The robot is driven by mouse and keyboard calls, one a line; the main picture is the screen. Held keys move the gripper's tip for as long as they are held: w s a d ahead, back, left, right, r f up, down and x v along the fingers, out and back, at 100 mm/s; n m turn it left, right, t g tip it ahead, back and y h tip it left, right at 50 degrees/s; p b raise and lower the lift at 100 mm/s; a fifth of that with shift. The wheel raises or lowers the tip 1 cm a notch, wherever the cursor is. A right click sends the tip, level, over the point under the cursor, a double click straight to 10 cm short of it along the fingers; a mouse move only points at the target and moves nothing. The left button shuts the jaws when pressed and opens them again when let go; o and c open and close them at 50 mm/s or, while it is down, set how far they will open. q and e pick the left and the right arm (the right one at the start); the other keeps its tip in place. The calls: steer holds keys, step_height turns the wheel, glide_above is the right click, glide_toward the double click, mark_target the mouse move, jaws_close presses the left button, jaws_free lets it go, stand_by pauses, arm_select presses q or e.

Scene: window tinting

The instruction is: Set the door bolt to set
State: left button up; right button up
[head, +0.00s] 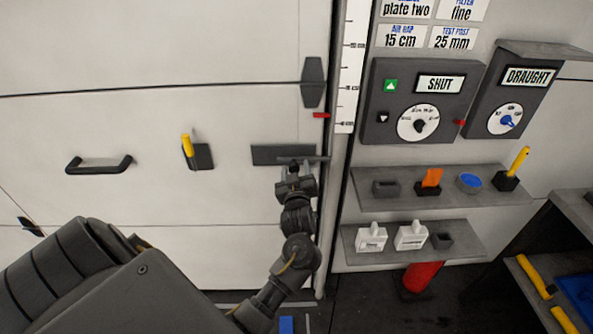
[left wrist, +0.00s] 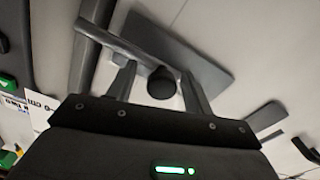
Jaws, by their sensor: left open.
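The door bolt shows in the head view as a dark grey plate (head: 268,155) on the white door, near its right edge. A thin bar (head: 318,158) reaches from it to the right, towards the door edge. My left gripper (head: 294,168) is just in front of the plate's lower right part and hides some of it. In the left wrist view the plate (left wrist: 188,52), the bar (left wrist: 112,42) and a round black knob (left wrist: 161,83) show. The open fingers (left wrist: 158,72) stand on either side of the knob; whether they touch it is unclear. My right gripper is out of view.
Left of the bolt are a black door handle (head: 98,166) and a holder with a yellow-handled tool (head: 189,147). Right of the door edge are a control box reading SHUT (head: 419,105), a DRAUGHT box (head: 513,95) and two shelves (head: 455,177) with small items.

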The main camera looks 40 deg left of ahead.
arm_select(q)
steer(key=b+v, duration=0.1)
steer(key=v, duration=0.6)
steer(key=shift+d, duration=0.25)
steer(key=shift+s, duration=0.1)
